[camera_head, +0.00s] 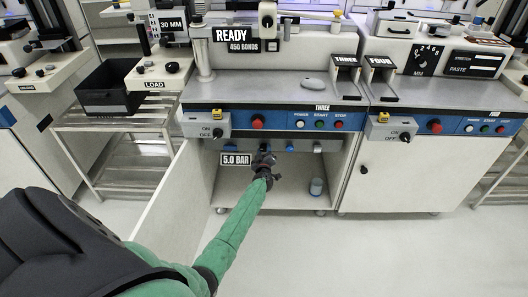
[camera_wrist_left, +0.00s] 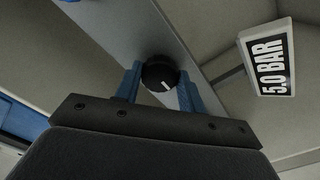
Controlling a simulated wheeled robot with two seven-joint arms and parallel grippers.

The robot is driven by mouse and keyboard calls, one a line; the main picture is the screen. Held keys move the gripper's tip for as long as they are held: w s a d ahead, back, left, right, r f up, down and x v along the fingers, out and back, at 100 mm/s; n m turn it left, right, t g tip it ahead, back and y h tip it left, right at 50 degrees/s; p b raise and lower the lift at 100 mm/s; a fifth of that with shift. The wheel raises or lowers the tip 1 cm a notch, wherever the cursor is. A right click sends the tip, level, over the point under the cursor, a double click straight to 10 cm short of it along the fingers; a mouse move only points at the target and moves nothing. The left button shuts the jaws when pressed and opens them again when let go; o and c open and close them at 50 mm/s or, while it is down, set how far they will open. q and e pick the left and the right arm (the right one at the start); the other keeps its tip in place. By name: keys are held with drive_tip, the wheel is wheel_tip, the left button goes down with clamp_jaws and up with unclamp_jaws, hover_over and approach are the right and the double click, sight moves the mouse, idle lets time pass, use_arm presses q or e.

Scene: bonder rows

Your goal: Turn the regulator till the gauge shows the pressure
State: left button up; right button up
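The regulator knob (camera_wrist_left: 158,74) is black and round with a white mark, mounted on a grey bar under the bench of station THREE. My left gripper (camera_head: 264,160) reaches into the open cabinet there and hides the knob in the head view. In the left wrist view its blue fingers (camera_wrist_left: 160,84) lie on both sides of the knob with no clear gap, so it looks shut on it. The gauge sign (camera_head: 235,159) reads 5.0 BAR; it also shows sideways in the left wrist view (camera_wrist_left: 270,62). My right gripper is not in view.
The cabinet door (camera_head: 173,205) stands open left of my arm. A red stop button (camera_head: 257,122) and an ON/OFF switch (camera_head: 206,126) are on the panel above. A metal trolley (camera_head: 100,122) stands at left.

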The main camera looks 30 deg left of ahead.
use_arm(q)
drive_tip(key=c, duration=0.4)
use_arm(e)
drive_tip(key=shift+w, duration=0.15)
use_arm(q)
drive_tip(key=shift+n, duration=0.7)
drive_tip(key=shift+f+n, duration=0.1)
drive_tip(key=shift+n, duration=0.6)
drive_tip(key=shift+n+b, duration=0.55)
drive_tip(key=shift+n, duration=1.55)
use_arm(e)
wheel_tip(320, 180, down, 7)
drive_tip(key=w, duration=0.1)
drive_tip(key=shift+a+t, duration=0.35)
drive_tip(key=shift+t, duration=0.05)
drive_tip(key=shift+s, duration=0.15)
